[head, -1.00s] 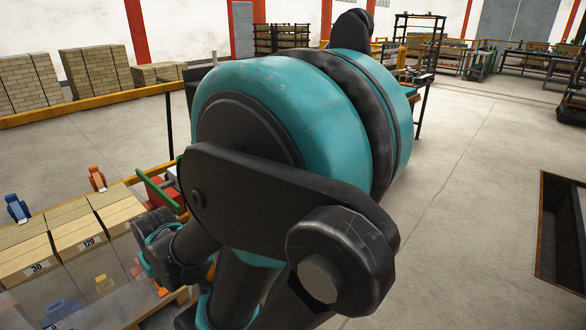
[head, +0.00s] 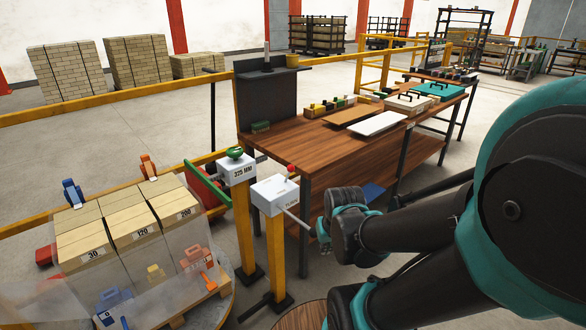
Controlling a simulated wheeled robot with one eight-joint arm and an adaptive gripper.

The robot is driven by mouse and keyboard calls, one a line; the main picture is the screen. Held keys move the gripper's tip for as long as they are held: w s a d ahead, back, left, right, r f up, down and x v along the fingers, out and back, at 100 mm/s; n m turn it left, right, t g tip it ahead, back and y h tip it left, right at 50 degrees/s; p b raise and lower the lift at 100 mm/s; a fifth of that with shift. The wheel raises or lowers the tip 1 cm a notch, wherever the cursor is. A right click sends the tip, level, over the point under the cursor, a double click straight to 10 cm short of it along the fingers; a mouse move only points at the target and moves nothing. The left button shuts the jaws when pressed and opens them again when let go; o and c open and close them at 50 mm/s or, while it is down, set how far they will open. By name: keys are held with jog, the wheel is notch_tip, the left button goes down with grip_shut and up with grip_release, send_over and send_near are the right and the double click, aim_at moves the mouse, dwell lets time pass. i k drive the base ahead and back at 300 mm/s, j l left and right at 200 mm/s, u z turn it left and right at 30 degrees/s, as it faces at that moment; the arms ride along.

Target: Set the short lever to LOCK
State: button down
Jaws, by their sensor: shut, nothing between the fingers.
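A white box (head: 270,198) on a yellow post carries small dark lettering that I cannot fully read. A short red-tipped lever (head: 291,169) shows at its top right, and a grey rod (head: 298,222) sticks out at its lower right. I cannot make out a LOCK mark or which setting the lever is at. To its left, another white box (head: 237,169), marked 325 MM, has a green knob (head: 235,153) on top. My arm reaches in from the right, its dark joint close to the right of the grey rod. I cannot make out my gripper's fingers in this view.
A wooden workbench (head: 316,143) with trays stands behind the boxes. A yellow rail (head: 130,104) runs behind.

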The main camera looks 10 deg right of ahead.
aim_at(291, 167)
jog(key=i+l+u, duration=0.2)
jog(key=l+u, duration=0.15)
jog(key=l, duration=0.4)
jog(key=i+l+u, duration=0.15)
jog(key=l+u, duration=0.2)
jog(key=l, duration=0.4)
jog(key=l+u, duration=0.35)
jog(key=l, duration=0.4)
jog(key=k, duration=0.3)
